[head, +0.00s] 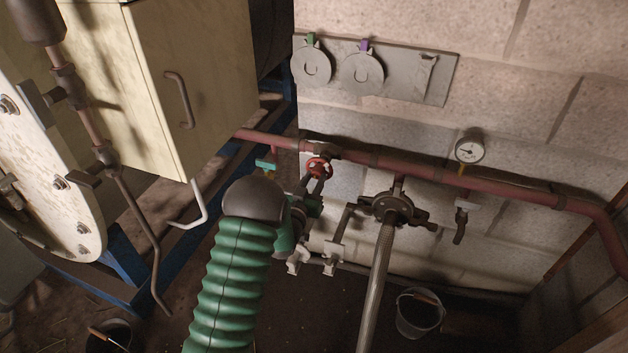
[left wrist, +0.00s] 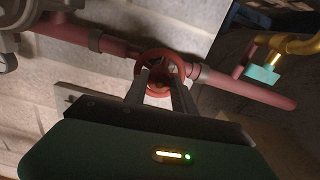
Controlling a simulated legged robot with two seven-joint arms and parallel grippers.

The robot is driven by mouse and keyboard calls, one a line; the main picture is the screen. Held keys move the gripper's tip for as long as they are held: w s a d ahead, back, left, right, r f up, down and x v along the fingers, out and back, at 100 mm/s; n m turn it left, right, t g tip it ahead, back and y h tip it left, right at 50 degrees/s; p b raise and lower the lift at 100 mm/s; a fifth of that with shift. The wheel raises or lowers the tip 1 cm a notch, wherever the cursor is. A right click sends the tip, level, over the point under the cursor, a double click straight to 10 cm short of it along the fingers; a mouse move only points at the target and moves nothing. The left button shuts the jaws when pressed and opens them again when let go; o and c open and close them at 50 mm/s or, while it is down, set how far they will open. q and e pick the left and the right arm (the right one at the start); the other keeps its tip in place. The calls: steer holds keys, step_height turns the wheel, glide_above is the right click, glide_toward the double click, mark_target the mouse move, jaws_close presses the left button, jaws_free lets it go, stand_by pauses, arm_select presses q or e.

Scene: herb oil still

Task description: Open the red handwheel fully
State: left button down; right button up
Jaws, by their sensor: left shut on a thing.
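The red handwheel (head: 321,165) sits on the red pipe by the block wall, near the middle of the head view. It also shows in the left wrist view (left wrist: 160,53) as a round red rim. My left gripper (head: 317,183) reaches it from below and is shut on it. In the left wrist view, the two fingers (left wrist: 161,80) overlap the near part of the wheel and hide some of its rim and hub. How far the wheel is turned cannot be told. My right gripper is not in view.
The red pipe (head: 420,168) runs along the wall with a pressure gauge (head: 469,149). A dark valve (head: 393,207) with a ribbed hose (head: 376,275) stands right of my left gripper. A teal-handled tap (head: 265,166) is close on its left. A bucket (head: 420,314) stands on the floor.

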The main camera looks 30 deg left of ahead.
arm_select(q)
steer(key=n, duration=0.4)
steer(key=shift+s+d+f+n, duration=0.1)
steer(key=shift+s+f+n, duration=0.05)
steer(key=shift+f+n, duration=0.2)
steer(key=n, duration=0.3)
steer(key=shift+d+n+p, duration=0.1)
steer(key=shift+n+p, duration=0.25)
steer(key=shift+p, duration=0.05)
steer(key=n, duration=0.3)
steer(key=shift+n, duration=0.3)
steer(key=n+p, duration=0.1)
steer(key=n, duration=0.2)
steer(key=shift+r+n, duration=0.15)
steer(key=shift+n, duration=0.15)
steer(key=n+p, duration=0.1)
steer(key=n, duration=0.9)
steer(key=shift+r+n+p, duration=0.1)
steer(key=shift+n+p, duration=0.3)
